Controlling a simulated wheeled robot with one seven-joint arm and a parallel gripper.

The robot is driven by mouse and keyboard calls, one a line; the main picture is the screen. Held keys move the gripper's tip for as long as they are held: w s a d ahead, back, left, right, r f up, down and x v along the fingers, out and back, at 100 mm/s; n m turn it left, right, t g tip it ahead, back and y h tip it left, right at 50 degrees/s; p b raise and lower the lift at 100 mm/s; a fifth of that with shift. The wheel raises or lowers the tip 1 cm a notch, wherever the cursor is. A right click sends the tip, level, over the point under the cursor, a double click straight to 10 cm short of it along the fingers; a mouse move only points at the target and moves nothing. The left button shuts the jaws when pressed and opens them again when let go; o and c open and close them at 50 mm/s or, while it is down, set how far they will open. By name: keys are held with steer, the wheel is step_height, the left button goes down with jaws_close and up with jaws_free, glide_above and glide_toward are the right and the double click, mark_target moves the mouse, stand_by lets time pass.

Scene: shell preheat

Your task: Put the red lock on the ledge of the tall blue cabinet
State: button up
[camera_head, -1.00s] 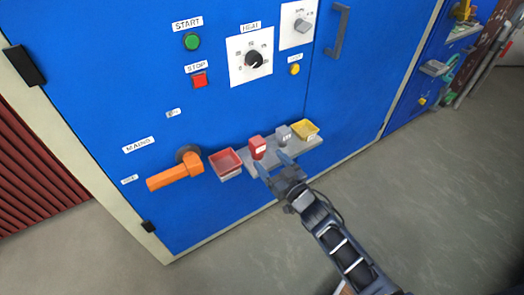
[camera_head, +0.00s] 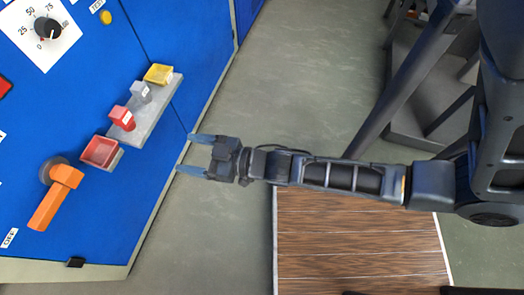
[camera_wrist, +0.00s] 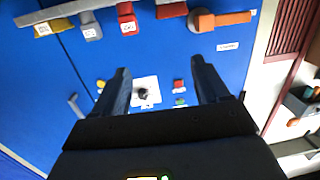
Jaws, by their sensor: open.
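The red lock (camera_head: 122,117) stands on the grey ledge (camera_head: 150,115) of the tall blue cabinet (camera_head: 150,30), between the red tray and a grey lock (camera_head: 141,92). It also shows in the wrist view (camera_wrist: 127,18) at the top, with a white label. My gripper (camera_head: 187,154) is open and empty, off to the right of the ledge in the head view. In the wrist view its two fingers (camera_wrist: 160,85) point at the cabinet face, with nothing between them.
An orange handle (camera_head: 56,194) juts out beside the red tray. Brown slatted flooring (camera_head: 350,240) lies below my arm. Grey floor beside the cabinet is clear.

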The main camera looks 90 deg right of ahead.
steer(key=s+a+r+n+g+y, duration=0.1)
steer(key=s+a+r, duration=0.3)
steer(key=s+r, duration=0.4)
steer(key=s+a+r+n+y, duration=0.1)
steer(key=s+a+r+y, duration=0.1)
steer(key=s+a+r, duration=0.3)
steer(key=s+r, duration=0.3)
steer(key=r, duration=0.1)
steer(key=shift+s+g, duration=0.15)
steer(key=shift+g, duration=0.25)
steer(key=shift+r, duration=0.1)
steer(key=shift+c, duration=0.2)
